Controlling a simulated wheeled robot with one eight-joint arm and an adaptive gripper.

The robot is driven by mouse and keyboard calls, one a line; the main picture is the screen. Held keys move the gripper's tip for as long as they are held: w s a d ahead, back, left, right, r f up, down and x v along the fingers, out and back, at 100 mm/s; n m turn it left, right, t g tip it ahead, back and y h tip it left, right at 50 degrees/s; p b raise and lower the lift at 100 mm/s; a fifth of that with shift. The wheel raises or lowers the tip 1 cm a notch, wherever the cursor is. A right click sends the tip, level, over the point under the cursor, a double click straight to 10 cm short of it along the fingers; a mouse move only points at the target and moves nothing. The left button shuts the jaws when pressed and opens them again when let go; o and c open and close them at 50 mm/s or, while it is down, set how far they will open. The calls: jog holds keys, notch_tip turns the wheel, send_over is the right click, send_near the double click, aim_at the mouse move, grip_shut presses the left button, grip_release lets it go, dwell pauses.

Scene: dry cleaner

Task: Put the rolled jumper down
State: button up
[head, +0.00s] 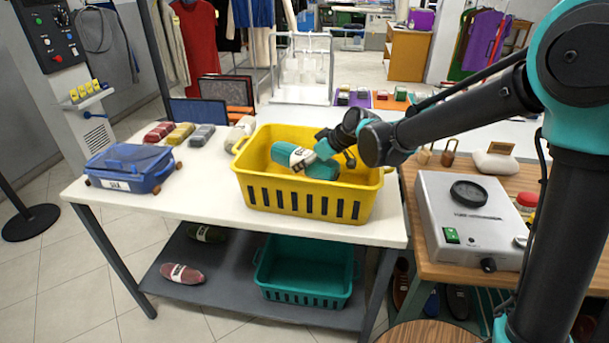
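A teal rolled jumper (289,155) with a white label band is at the yellow basket (290,201), within its opening as seen from here. The basket stands on the white table. My gripper (334,152) comes in from the right over the basket and is shut on the right part of the jumper. The arm and fingers hide some of the jumper's right end. I cannot tell whether the jumper touches the basket floor.
A blue lidded box (130,167) stands at the table's left, with several rolled items (180,134) behind it. A grey device (473,219) stands on the wooden table at right. A green basket (305,270) sits on the lower shelf. The white table's front left is clear.

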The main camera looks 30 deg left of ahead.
aim_at(318, 165)
jog(key=shift+f, duration=2.25)
jog(key=shift+f, duration=0.15)
jog(key=o, duration=1.5)
jog(key=shift+v, duration=3.85)
jog(key=shift+a, duration=0.1)
